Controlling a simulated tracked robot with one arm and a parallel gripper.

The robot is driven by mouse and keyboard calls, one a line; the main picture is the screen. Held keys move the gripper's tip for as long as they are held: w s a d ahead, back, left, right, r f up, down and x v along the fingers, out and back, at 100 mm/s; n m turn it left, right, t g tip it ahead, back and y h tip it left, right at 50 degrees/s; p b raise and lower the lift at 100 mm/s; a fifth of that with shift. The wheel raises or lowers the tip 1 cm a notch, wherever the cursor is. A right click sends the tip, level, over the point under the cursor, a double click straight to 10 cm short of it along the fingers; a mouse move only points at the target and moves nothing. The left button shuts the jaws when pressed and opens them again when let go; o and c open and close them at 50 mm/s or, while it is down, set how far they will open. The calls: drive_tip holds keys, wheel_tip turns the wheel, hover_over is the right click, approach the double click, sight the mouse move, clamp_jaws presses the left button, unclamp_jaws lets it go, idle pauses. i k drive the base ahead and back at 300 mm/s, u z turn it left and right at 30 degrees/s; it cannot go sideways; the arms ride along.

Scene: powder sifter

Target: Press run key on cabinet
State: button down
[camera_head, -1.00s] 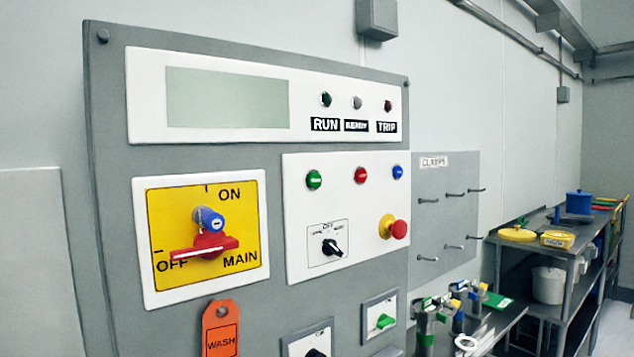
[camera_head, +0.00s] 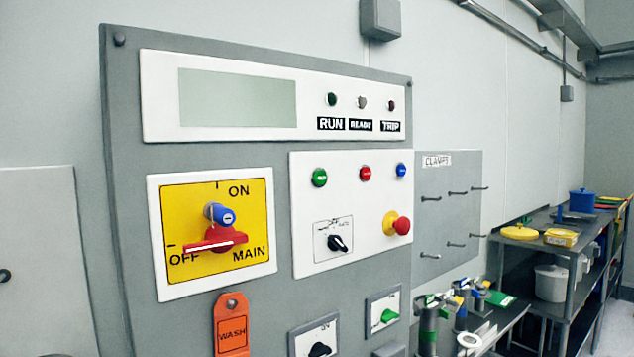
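The grey cabinet (camera_head: 140,130) fills the left and middle of the view. Its white button panel (camera_head: 342,200) has a green button (camera_head: 320,177), a red button (camera_head: 366,173) and a blue button (camera_head: 401,170) in a row. Below them are a black rotary selector (camera_head: 338,242) and a red mushroom button (camera_head: 398,225) on a yellow base. Above, a blank display (camera_head: 238,98) sits beside dark lamps, one labelled RUN (camera_head: 332,99). The red main switch handle (camera_head: 215,240) points toward OFF on a yellow plate, with a blue lock (camera_head: 219,214) on it. My gripper is not in view.
An orange WASH tag (camera_head: 231,325) hangs below the main switch.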

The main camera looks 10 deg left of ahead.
sight(320, 176)
drive_tip(key=k, duration=0.6)
drive_tip(key=z, duration=0.25)
drive_tip(key=i, duration=1.45)
drive_tip(key=z, duration=0.1)
